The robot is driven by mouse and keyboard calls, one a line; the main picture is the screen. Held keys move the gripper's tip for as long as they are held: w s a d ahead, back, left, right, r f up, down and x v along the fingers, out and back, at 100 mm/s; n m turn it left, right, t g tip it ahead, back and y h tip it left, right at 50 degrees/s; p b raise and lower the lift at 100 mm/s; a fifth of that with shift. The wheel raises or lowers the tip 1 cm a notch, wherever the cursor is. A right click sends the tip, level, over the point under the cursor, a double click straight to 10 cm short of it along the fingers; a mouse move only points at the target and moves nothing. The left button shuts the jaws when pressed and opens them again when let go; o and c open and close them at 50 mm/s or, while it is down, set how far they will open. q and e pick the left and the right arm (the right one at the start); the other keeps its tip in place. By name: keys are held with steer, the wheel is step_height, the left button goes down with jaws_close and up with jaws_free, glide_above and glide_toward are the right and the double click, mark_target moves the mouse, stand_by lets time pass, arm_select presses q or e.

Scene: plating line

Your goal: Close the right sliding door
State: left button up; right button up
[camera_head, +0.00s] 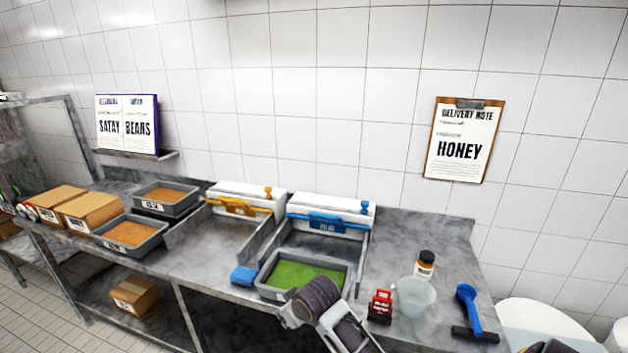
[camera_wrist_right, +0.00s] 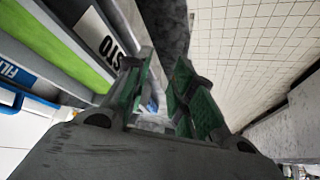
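I cannot make out a sliding door in either view. Dark space (camera_head: 232,322) shows under the counter, partly hidden by my arm. My right gripper (camera_head: 300,308) is at the counter's front edge, just in front of the tray of green food (camera_head: 305,275). In the right wrist view my right gripper (camera_wrist_right: 165,75) has two green-padded fingers, apart with nothing clearly between them. The green tray and its label (camera_wrist_right: 105,40) are to the left there. My left gripper is not in view.
The counter (camera_head: 205,240) holds white units with yellow (camera_head: 238,207) and blue (camera_head: 325,222) handles. A blue block (camera_head: 244,275), red device (camera_head: 381,305), clear bowl (camera_head: 413,297), jar (camera_head: 425,265) and blue-handled tool (camera_head: 470,305) stand near the front. A carton (camera_head: 134,296) sits on the lower shelf.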

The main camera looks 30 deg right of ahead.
steer(key=w+d+r+t, duration=0.3)
steer(key=w+r+t, duration=0.1)
steer(key=w+r, duration=1.5)
steer(key=w+d+r+t, duration=0.2)
steer(key=r, duration=1.2)
steer(key=w+d+r+t, duration=0.2)
steer(key=w+d+r, duration=0.1)
steer(key=r, duration=1.2)
steer(key=s+d+r+t+y, duration=0.1)
steer(key=s+d+r+t, duration=0.15)
steer(key=r, duration=1.15)
steer(key=s+d+r+t, duration=0.1)
steer(key=s+d+r, duration=0.2)
steer(key=r, duration=1)
steer(key=s+d+r+t, duration=0.2)
steer(key=s+r, duration=0.6)
steer(key=r, duration=0.3)
steer(key=s+d+r+m+t+y, duration=0.1)
steer(key=s+d+r+t, duration=0.1)
steer(key=s+r, duration=0.6)
step_height(320, 180, up, 4)
steer(key=shift+s+d+r, duration=0.1)
steer(key=shift+s+d, duration=0.3)
steer(key=shift+d, duration=0.4)
steer(key=shift+w, duration=0.15)
